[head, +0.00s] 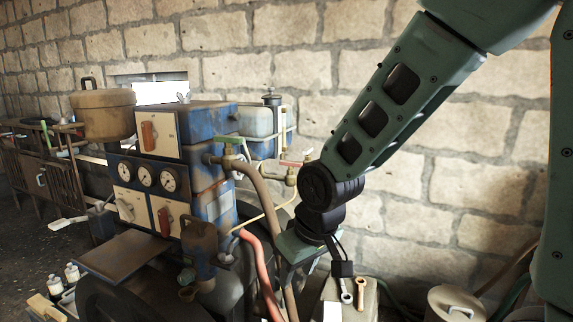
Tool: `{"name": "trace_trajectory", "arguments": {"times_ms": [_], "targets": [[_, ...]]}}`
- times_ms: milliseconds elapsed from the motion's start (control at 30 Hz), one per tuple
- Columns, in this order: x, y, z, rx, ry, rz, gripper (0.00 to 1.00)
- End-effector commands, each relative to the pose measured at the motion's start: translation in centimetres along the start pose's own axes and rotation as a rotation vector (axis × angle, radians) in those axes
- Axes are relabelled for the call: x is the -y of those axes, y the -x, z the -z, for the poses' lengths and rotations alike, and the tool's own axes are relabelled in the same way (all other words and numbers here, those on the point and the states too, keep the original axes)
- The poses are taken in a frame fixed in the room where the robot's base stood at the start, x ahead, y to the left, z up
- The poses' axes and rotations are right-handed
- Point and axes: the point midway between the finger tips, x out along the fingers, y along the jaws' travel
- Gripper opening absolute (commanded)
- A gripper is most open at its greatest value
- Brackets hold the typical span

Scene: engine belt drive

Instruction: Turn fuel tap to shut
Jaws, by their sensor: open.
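Two brass taps show in the head view beside the blue engine housing. One has a green lever (234,140) lying roughly level near the housing's upper right corner. The other has a pale red lever (291,164) lying roughly level to its right, near a thin bent pipe. I cannot tell by a label which is the fuel tap. A pale tank (257,128) stands behind them. My gripper (303,250) hangs below my dark wrist joint, lower than both taps and apart from them. It is open; its fingertips are not clearly visible.
The housing carries gauges (146,177) and panels with red levers (149,134). A red hose (262,275) and thicker pipes run down near my gripper. Spanners (360,291) lie on a pale box below. A stone wall (440,190) closes the back.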

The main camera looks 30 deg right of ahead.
Motion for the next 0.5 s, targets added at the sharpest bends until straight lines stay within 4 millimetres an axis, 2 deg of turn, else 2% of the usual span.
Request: {"name": "trace_trajectory", "arguments": {"times_ms": [267,367,467,500], "targets": [[-10.0,-1.2,8.0,-0.233,-0.169,-0.105,0.42],[-15.0,-1.4,11.7,-0.357,-0.219,-0.155,0.42],[-21.0,-1.3,16.1,-0.521,-0.252,-0.206,0.42],[-23.6,-1.1,18.1,-0.6,-0.254,-0.223,0.42]]}}
